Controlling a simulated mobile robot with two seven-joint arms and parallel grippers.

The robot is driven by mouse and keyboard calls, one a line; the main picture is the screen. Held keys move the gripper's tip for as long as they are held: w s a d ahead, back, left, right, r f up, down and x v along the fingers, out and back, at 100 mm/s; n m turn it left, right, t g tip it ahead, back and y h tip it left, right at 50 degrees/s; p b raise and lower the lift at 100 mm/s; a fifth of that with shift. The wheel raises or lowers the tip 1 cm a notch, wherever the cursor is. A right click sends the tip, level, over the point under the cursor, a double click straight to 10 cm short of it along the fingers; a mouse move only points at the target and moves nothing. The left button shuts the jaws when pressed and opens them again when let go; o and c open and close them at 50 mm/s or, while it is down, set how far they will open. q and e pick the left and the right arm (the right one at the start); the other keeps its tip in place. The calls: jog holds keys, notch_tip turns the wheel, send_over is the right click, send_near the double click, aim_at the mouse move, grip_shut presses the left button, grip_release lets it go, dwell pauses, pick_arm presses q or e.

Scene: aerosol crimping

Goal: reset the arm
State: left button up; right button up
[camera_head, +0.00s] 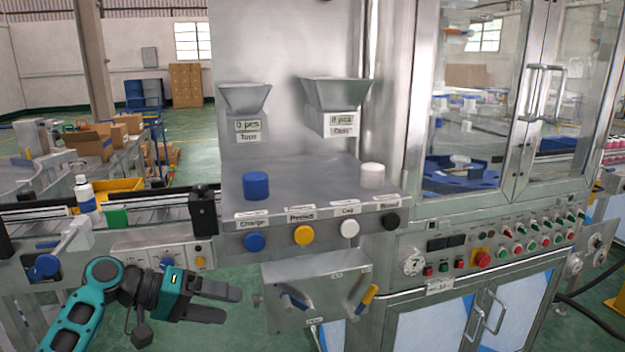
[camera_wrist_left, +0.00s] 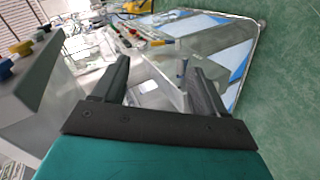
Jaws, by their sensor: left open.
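My left gripper (camera_head: 222,303) is in the lower left of the head view, its arm coming in from the left. Its two dark fingers point right and stand apart with nothing between them. In the left wrist view the open fingers (camera_wrist_left: 160,80) frame a metal panel with a blue-handled lever and a yellow-handled lever. In the head view this lever panel (camera_head: 318,288) is to the right of the fingertips, apart from them. My right gripper is not in view.
A steel machine shelf (camera_head: 310,178) carries a blue cylinder (camera_head: 256,186) and a white cylinder (camera_head: 372,176). Blue, yellow, white and black knobs line its front. A bottle (camera_head: 86,198) stands on the conveyor at left. Green floor (camera_head: 225,340) shows below the gripper.

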pick_arm(q)
jog(key=w+a+n+t+y, duration=0.1)
jog(key=w+a+t+y, duration=0.75)
jog(key=w+a, duration=0.3)
jog(key=w+a+r+m+t+y, duration=0.25)
jog(key=a+r+t+y, duration=0.25)
jog(key=a+r, duration=0.25)
jog(key=s+d+f+m+g+h, duration=0.1)
jog(key=s+d+f, duration=0.4)
jog(key=s+f, duration=0.3)
jog(key=s+d+f+m+g+h, duration=0.15)
jog(key=s+d+f, duration=0.4)
jog(key=f, duration=0.55)
jog(key=s+d+f+n+g, duration=0.1)
jog(key=s+d+f, duration=0.3)
jog(key=s, duration=0.8)
jog(key=s+d+f+g+h, duration=0.1)
jog(key=s+d+f+g, duration=0.2)
jog(key=s, duration=0.9)
notch_tip(320, 180, down, 3)
jog(key=shift+s+d+r+n, duration=0.1)
jog(key=shift+s+d+n, duration=0.1)
jog(key=shift+d+n, duration=0.2)
